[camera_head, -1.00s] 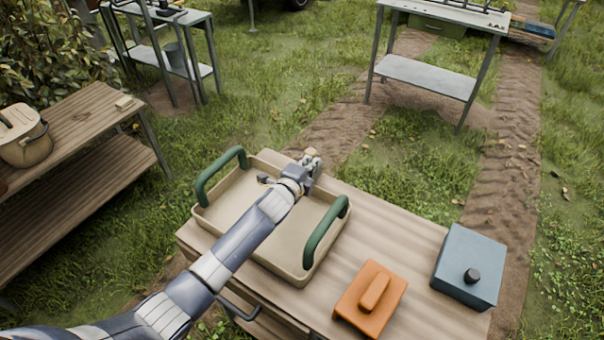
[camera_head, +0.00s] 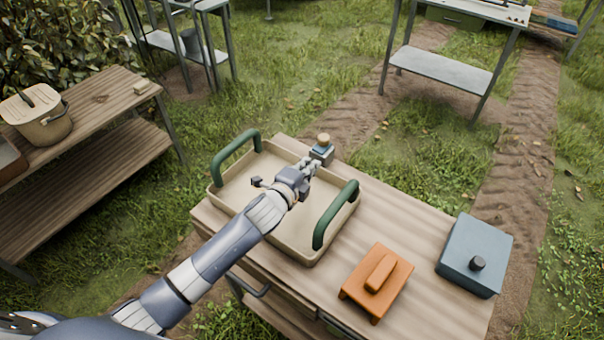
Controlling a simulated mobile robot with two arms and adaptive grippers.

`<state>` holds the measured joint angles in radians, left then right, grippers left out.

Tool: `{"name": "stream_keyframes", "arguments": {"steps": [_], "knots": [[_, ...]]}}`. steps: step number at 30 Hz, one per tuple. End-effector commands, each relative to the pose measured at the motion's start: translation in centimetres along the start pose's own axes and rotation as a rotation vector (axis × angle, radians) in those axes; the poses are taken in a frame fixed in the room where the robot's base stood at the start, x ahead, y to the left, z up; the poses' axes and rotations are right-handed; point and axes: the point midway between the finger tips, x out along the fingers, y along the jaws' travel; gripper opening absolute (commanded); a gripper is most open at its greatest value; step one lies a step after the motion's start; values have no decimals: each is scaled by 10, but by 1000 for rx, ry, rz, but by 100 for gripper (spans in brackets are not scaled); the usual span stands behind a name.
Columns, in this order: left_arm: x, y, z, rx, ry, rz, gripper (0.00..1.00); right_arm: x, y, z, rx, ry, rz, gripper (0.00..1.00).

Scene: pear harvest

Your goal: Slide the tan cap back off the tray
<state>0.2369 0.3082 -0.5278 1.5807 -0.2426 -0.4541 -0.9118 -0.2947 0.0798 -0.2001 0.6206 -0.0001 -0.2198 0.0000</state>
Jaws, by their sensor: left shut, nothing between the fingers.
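The tan cap (camera_head: 323,138) is a small round piece on top of a small blue-grey block (camera_head: 321,154). They stand at the far edge of the wooden table, just beyond the tray's far right corner. The beige tray (camera_head: 283,247) has two green handles and looks empty where it shows. My left gripper (camera_head: 311,164) is shut and empty. It reaches across the tray, with its fingertips just in front of the block; I cannot tell whether they touch it. My left arm hides part of the tray. My right gripper is not in view.
An orange block with a grip (camera_head: 377,279) and a blue box with a black knob (camera_head: 475,253) stand on the table to the right of the tray. A wooden bench (camera_head: 97,98) with a tan lidded basket (camera_head: 40,118) is at left. Bare tabletop lies right of the tray.

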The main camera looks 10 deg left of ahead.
Motion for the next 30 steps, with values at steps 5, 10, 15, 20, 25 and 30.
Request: {"name": "stream_keyframes", "arguments": {"steps": [5,10,15,20,25,30], "knots": [[-24,2,0,0,1,1,0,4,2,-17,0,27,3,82],[-37,1,0,0,0,0,0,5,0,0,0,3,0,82],[-41,0,0,0,0,1,0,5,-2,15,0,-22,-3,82],[-41,0,0,0,0,1,0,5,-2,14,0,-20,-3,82],[-41,0,0,0,0,0,0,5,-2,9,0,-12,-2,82],[-41,0,0,0,0,0,0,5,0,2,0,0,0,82]]}}
